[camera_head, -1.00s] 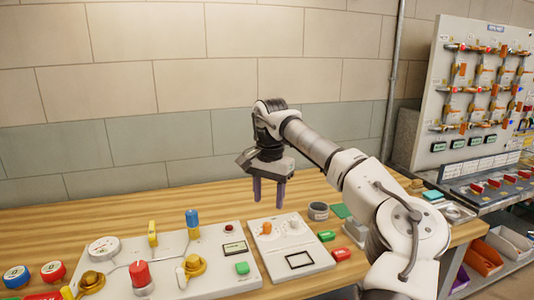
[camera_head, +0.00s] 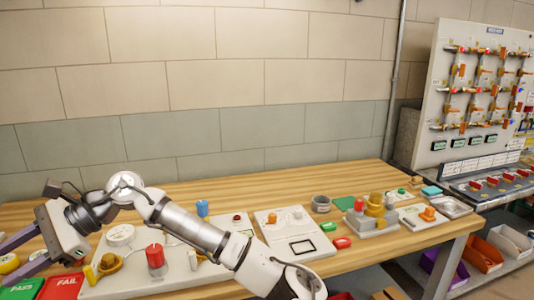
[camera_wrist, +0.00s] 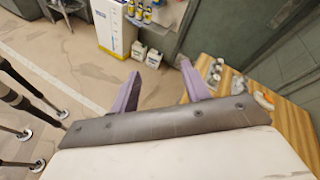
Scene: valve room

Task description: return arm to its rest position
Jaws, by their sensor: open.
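My gripper (camera_head: 18,255) is at the far left of the head view, above the left end of the wooden bench. Its purple fingers point left and reach the picture's edge. In the wrist view my gripper (camera_wrist: 158,88) shows two purple fingers spread apart with nothing between them. My arm stretches from the lower middle to the left, low over the bench, and hides part of the valve panel (camera_head: 130,290). A red knob (camera_head: 155,257) and a blue knob (camera_head: 202,208) show beside the arm.
The wooden bench (camera_head: 300,190) has a clear strip along the wall. Green PASS (camera_head: 22,290) and red FAIL (camera_head: 62,287) blocks lie below the gripper.

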